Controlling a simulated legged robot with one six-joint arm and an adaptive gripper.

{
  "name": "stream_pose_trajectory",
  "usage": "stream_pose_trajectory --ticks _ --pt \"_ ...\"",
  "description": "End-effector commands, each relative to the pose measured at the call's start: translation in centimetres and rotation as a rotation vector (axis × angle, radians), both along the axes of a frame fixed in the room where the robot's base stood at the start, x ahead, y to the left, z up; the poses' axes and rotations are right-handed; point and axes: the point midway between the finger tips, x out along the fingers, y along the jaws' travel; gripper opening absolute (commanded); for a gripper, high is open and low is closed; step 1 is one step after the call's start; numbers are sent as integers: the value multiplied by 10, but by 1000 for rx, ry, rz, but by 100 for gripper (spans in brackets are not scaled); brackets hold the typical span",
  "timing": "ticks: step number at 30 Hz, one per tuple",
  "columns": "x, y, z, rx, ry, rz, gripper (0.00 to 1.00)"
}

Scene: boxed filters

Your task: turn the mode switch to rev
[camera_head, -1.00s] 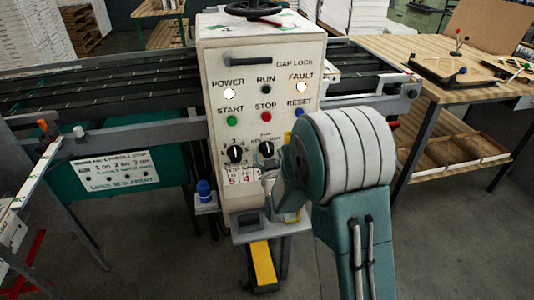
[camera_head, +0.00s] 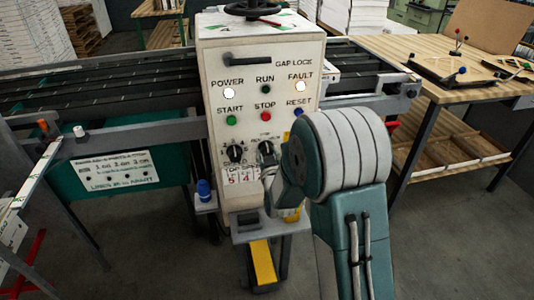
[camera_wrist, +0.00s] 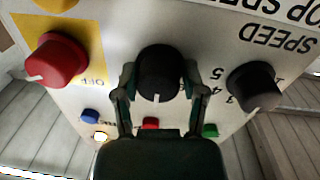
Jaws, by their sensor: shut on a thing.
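The mode switch is a black rotary knob (camera_wrist: 158,72) with a white pointer line, on the pale front panel of the control box (camera_head: 245,110). In the wrist view, which is upside down, the line points toward the picture's bottom, where the coloured buttons are. My gripper (camera_wrist: 154,90) is shut on this knob, one finger on each side. The labels around the knob are mostly hidden by the fingers. In the head view the knob's upper part (camera_head: 265,147) shows beside my arm, which hides my gripper.
The speed knob (camera_wrist: 253,86) is close beside one finger. Blue (camera_wrist: 90,116), red (camera_wrist: 151,123) and green (camera_wrist: 210,130) buttons lie near the gripper body. A wooden workbench (camera_head: 385,50) stands at the right.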

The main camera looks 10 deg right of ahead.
Motion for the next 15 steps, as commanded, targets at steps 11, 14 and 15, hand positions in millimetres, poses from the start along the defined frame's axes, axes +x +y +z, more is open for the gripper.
stream_pose_trajectory --ticks 11,14,15 --pt "2 0 2 -229 -6 1 8" --pt "2 -1 2 -317 -6 1 8" --pt "2 -1 2 -352 -6 1 8"
